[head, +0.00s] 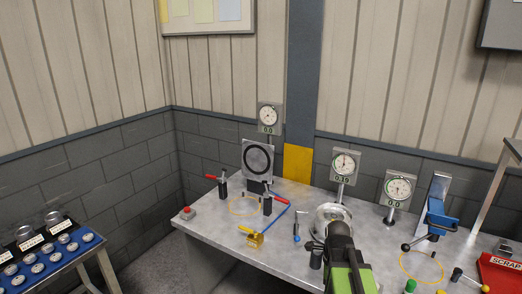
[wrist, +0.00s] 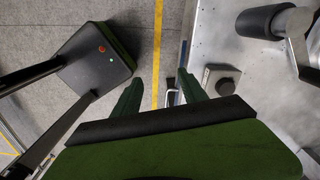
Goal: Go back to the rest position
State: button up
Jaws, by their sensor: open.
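My gripper (wrist: 160,84) shows in the wrist view with its two green fingers apart and nothing between them. It hangs beside the edge of the metal workbench (wrist: 260,100), over the floor (wrist: 205,10) with a yellow line. In the head view my green and black arm reaches up over the front of the workbench (head: 215,222). My fingers cannot be made out in that view.
Dial gauges (head: 345,163) stand along the bench back. A red-handled clamp (head: 223,186), brass block (head: 255,240), blue fixture (head: 436,215) and red scrap bin (head: 497,270) stand on it. Floor shows between.

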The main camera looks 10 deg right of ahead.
jog(key=s+a+f+n, duration=0.1)
jog(key=a+n, duration=1.1)
jog(key=n, duration=1)
jog(key=shift+s+a+f+b, duration=0.15)
jog(key=shift+s+f+b, duration=0.2)
jog(key=shift+b, duration=0.05)
